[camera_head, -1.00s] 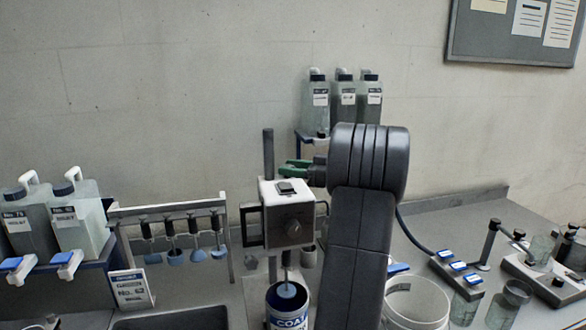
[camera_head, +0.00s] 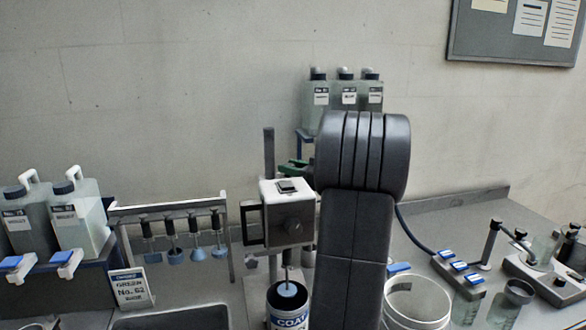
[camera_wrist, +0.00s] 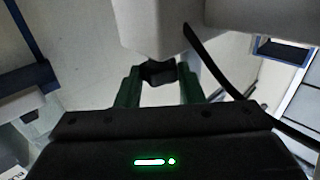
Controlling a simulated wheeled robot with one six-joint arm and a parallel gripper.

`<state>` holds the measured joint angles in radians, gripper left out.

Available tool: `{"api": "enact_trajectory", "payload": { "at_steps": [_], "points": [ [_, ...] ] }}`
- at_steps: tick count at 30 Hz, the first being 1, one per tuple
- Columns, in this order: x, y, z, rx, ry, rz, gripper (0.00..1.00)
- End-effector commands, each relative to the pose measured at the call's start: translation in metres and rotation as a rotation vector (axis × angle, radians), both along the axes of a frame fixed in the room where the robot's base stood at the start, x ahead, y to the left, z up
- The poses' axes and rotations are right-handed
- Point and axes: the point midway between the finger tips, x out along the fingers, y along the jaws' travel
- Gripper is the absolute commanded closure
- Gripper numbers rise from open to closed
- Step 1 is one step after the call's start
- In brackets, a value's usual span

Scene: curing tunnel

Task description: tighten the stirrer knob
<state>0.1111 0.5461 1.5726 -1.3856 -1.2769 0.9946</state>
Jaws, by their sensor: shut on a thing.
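The stirrer is a white and dark grey box (camera_head: 287,207) on an upright post (camera_head: 269,153), with a round dial on its front. Its shaft goes down into an open can with a blue and white label (camera_head: 290,321). In the wrist view, a dark knob (camera_wrist: 158,72) sits under the pale housing (camera_wrist: 160,28). My gripper (camera_wrist: 160,82) has its green fingers on both sides of the knob, shut on it. In the head view, a bit of green finger shows behind the stirrer's top; my dark arm hides the rest, and the knob is not visible there.
A rack of hanging blue stirrer paddles (camera_head: 182,251) stands left of the stirrer. Beyond it are two jugs (camera_head: 78,212). An empty white bucket (camera_head: 417,302) is right of my arm. More jugs (camera_head: 347,98) stand behind. A black cable (camera_wrist: 210,60) crosses beside the right finger.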

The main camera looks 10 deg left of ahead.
Motion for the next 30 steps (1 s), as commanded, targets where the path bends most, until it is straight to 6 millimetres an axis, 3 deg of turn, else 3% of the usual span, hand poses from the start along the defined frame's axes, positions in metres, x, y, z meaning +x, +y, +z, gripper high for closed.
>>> {"api": "enact_trajectory", "payload": {
  "at_steps": [1,2,5,17,30],
  "points": [
    [0.0,0.0,0.0,0.0,0.0,-0.001,0.88],
    [0.0,0.0,0.0,0.0,0.0,-0.001,0.64],
    [0.0,0.0,0.0,0.0,0.0,0.0,0.44],
    [-0.003,-0.007,0.0,0.001,0.0,-0.001,0.44],
    [-0.041,-0.086,-0.002,0.001,0.0,-0.005,0.44]
  ]
}}
